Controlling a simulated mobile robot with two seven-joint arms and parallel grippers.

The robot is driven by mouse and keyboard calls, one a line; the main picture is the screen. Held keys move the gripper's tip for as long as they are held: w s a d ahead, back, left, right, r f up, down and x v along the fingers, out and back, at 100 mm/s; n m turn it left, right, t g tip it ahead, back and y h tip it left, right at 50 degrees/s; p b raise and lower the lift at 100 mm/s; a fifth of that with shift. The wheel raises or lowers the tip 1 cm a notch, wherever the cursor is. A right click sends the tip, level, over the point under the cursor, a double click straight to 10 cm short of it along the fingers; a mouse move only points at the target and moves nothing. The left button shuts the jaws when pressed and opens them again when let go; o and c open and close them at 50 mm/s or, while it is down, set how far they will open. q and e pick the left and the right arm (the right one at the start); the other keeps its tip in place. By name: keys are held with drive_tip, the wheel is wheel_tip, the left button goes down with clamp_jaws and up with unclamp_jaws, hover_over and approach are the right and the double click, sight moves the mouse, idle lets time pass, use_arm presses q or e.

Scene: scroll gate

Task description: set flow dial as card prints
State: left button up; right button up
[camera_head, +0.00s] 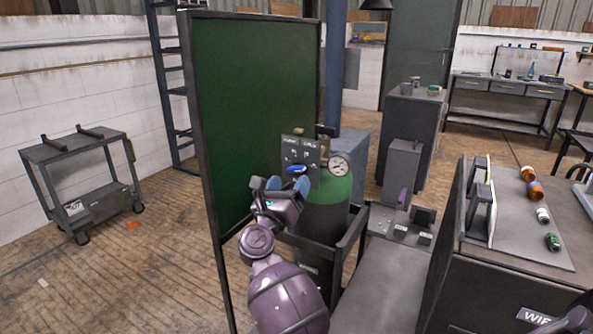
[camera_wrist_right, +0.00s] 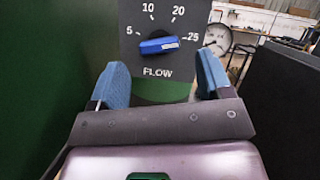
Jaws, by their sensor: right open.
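The flow dial is a blue knob (camera_wrist_right: 159,45) on a dark panel (camera_wrist_right: 135,15) marked FLOW, with 5, 10, 20 and 25 readable around it. A white mark on the knob's right end points towards 25. I cannot make out a printed card for certain. My left gripper is not in view.
A round gauge (camera_head: 338,165) sits just right of the panel. A tall green framed screen (camera_head: 255,100) stands close on the left. A dark rail (camera_head: 345,245) surrounds the cylinder. A bench (camera_head: 515,245) with several small coloured jars is at the right.

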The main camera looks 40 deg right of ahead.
sight(295, 168)
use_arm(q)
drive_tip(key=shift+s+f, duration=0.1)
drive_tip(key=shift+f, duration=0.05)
use_arm(e)
drive_tip(key=shift+x, duration=2.5)
